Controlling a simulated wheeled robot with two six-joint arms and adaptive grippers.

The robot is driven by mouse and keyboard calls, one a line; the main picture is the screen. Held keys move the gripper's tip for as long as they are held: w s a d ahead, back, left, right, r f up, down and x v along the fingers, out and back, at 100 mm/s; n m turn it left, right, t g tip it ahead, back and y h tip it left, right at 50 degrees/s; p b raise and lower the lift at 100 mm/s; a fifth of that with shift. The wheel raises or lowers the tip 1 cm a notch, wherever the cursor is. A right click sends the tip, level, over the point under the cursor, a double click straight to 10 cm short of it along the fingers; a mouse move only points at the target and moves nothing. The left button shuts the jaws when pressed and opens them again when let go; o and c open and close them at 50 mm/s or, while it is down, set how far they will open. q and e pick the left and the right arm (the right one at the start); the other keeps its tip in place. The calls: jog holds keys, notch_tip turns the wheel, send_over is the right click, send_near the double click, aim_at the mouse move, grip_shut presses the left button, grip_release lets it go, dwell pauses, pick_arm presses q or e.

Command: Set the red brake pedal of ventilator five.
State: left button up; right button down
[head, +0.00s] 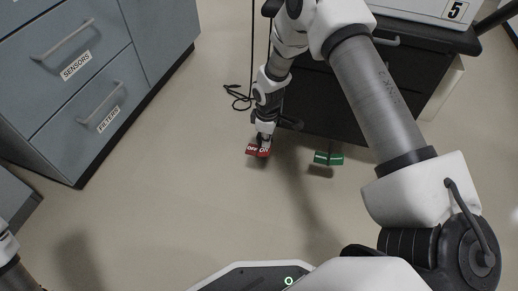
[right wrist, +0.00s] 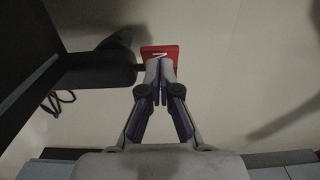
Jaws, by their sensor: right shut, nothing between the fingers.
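The red brake pedal (head: 252,151) sits low in front of the dark ventilator cart, just above the floor, with white lettering partly covered by my gripper. The ventilator (head: 425,8) on the cart carries a label with the number 5. My right gripper (head: 263,143) points down at the pedal, shut and empty. In the right wrist view its closed fingertips (right wrist: 160,66) overlap the near edge of the red pedal (right wrist: 173,51). I cannot tell whether they press on it. My left gripper is out of view; only part of my left arm shows at the lower left.
A green pedal (head: 328,158) sits right of the red one on the same cart (head: 325,105). A black cable (head: 238,98) lies on the floor left of the cart. Grey drawers (head: 85,85) labelled sensors and filters stand at the left. The floor between is clear.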

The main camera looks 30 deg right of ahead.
aim_at(266, 150)
jog(key=shift+f, duration=0.15)
dwell(0.5)
jog(key=shift+f+b, duration=0.95)
jog(key=shift+f, duration=0.75)
notch_tip(266, 150, up, 7)
jog(key=p, duration=0.7)
jog(key=shift+r, duration=0.2)
jog(key=shift+f, duration=0.1)
jog(key=shift+s+f, duration=0.1)
